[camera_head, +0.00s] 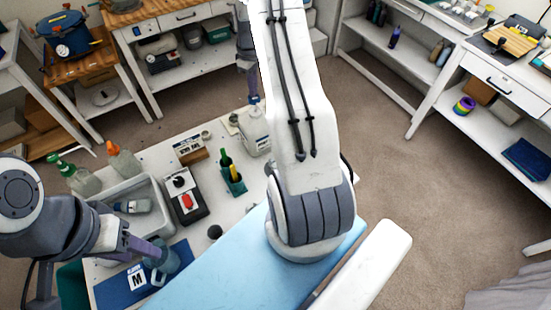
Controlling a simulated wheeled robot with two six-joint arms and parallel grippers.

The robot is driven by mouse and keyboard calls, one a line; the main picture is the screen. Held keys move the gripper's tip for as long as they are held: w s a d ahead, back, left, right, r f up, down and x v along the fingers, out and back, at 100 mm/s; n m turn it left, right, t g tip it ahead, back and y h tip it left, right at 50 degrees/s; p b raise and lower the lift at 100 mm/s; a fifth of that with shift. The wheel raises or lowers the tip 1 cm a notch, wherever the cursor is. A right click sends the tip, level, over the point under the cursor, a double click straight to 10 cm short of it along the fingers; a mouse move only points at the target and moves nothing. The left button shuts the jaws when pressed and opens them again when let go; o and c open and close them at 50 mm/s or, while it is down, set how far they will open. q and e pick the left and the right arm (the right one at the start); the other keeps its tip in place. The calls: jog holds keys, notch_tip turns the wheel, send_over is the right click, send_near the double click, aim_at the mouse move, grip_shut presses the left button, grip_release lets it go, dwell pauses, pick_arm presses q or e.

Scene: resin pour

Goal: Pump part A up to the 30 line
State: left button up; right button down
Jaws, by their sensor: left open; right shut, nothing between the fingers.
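A white jug-like bottle (256,138) with a blue-topped pump stands at the table's back edge, partly behind my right arm. I cannot read its label or tell whether it is part A. My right gripper (252,94) is shut and empty at the pump's top; contact cannot be made out. A blue-grey cup (168,261) stands on the blue mat (112,289) at the front left, beside a card marked M. My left gripper (158,252) is open at the cup, its fingers overlapping it in view. The cup's lines and contents cannot be seen.
A clear bin (108,193) holding a bottle, a black device with a red part (184,199) and a green holder (234,182) stand on the table. Two spray bottles stand behind the bin. A light-blue mat (220,275) lies clear in front.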

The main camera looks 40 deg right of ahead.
jog(key=shift+r, duration=0.15)
notch_tip(320, 180, up, 6)
jog(key=p, duration=0.4)
jog(key=shift+p, duration=0.3)
